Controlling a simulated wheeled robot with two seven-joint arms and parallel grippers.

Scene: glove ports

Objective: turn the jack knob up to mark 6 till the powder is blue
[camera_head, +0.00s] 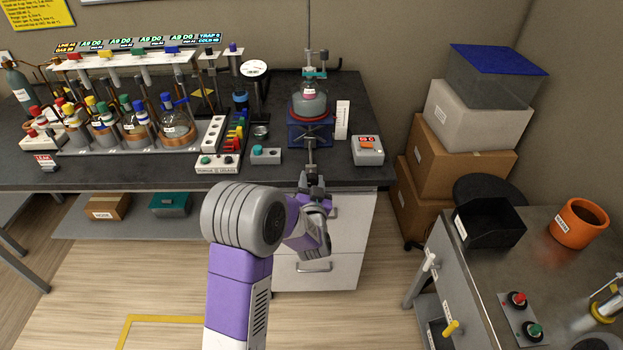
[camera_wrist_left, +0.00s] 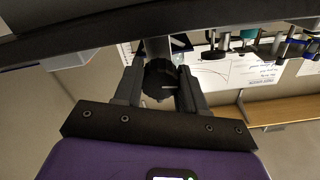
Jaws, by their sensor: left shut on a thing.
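The jack (camera_head: 309,132) is a dark blue stand on the bench. It carries a round flask (camera_head: 309,105) with pink-red contents low in it, held in a reddish mantle. The jack knob (camera_wrist_left: 160,80) is black with a pale line, seen in the left wrist view between the fingers. My left gripper (camera_head: 311,178) is at the bench front edge below the jack, its fingers (camera_wrist_left: 160,92) shut on the knob. A white scale card (camera_head: 342,119) stands right of the jack; its marks are too small to read. My right gripper is not in view.
Racked flasks (camera_head: 137,122) fill the left bench. Stacked boxes (camera_head: 460,135) stand right, beyond a floor gap.

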